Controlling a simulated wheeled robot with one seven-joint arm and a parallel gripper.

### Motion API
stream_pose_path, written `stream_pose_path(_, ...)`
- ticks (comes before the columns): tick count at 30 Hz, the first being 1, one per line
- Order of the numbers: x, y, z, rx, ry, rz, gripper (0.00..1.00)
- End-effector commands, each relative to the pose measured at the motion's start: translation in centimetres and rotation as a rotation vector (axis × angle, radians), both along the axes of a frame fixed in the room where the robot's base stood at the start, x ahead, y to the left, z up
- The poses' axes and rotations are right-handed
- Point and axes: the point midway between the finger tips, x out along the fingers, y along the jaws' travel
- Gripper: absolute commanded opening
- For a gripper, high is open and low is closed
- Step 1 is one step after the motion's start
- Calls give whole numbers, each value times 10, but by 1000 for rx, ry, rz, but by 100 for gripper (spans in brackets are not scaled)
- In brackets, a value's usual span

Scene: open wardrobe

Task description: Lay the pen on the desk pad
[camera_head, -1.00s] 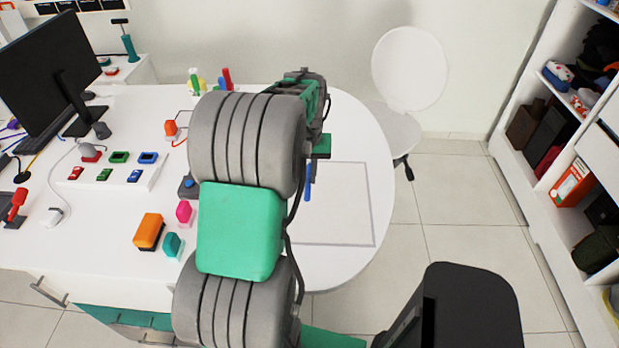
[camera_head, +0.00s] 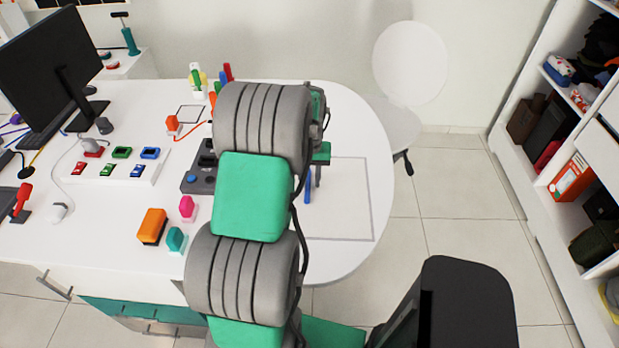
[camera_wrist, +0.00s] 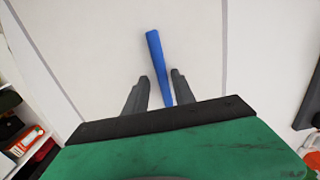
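The blue pen (camera_head: 308,187) is over the left part of the desk pad, a white rectangle with a thin grey outline (camera_head: 345,215), and appears to lie on it. The pen also shows in the wrist view (camera_wrist: 155,55), slightly tilted, with its near end between my fingers. My gripper (camera_wrist: 161,76) is open, with a gap on each side of the pen. In the head view my gripper (camera_head: 314,176) is just above and beside the pen, partly hidden by my arm.
The rounded desk end (camera_head: 350,115) around the pad is clear. Left of my arm are a grey device (camera_head: 200,180), an orange block (camera_head: 152,225), pink and teal blocks and a monitor (camera_head: 50,70). A white chair (camera_head: 410,65) stands behind the desk's right end.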

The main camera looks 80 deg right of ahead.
Motion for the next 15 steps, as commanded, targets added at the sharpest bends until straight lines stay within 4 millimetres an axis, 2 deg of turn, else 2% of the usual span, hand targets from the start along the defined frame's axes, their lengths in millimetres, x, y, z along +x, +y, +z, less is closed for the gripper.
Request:
stream_pose_path(7, 0, 0, 0, 0, 0, 0, 35)
stream_pose_path(11, 0, -1, 8, -2, 0, 0, 35)
stream_pose_path(15, 0, -1, 34, -5, 0, 0, 35)
